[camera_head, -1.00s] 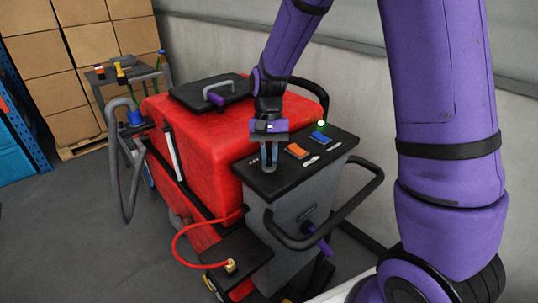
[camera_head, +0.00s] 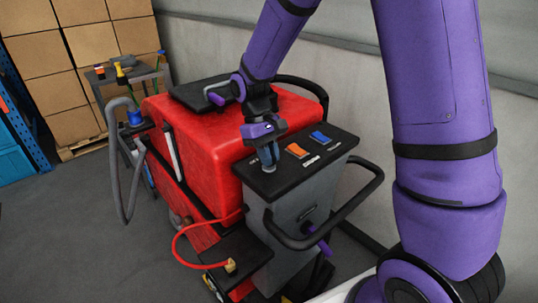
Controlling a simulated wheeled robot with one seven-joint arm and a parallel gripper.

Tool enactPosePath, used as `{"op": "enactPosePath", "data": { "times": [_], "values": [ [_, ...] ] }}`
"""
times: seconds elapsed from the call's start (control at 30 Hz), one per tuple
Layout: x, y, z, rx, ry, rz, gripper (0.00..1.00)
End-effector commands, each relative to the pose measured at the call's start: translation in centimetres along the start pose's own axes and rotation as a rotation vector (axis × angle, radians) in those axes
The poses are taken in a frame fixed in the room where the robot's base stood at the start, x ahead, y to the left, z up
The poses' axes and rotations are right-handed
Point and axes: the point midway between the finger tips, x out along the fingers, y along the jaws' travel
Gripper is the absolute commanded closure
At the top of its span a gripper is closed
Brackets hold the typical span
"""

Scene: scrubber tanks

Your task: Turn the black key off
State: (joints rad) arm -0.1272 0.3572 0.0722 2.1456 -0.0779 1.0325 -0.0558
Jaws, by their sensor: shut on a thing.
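The black key is hidden by my gripper (camera_head: 268,163), which points down at the left part of the dark control panel (camera_head: 290,176) on top of the grey console. The fingers are shut on the black key at the panel surface; the key itself is too small and covered to make out. The wrist is tilted and turned. An orange switch (camera_head: 297,150) and a blue switch (camera_head: 320,137) lie on the panel to the right of my gripper. No green light shows on the panel.
The red scrubber body (camera_head: 210,135) stands behind and left of the console. A black handle bar (camera_head: 372,185) loops around the console's right side. A red hose (camera_head: 178,245) hangs at the front left. Cardboard boxes (camera_head: 90,45) are stacked at the back left.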

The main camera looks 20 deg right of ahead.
Motion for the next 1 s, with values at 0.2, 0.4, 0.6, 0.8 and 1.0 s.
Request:
{"op": "enactPosePath", "data": {
  "times": [0.2,0.4,0.6,0.8,1.0],
  "values": [
    [-0.08,0.02,-0.05,-0.02,0.003,0.009,1.0],
    [-0.09,0.02,-0.05,-0.021,0.003,0.009,1.0],
    [-0.08,0.02,-0.05,-0.02,0.003,0.009,0.66],
    [-0.04,0.01,-0.02,-0.019,0.002,0.008,0.61],
    [-0.62,0.0,-0.05,-0.019,0.002,0.008,0.61]
  ]
}}
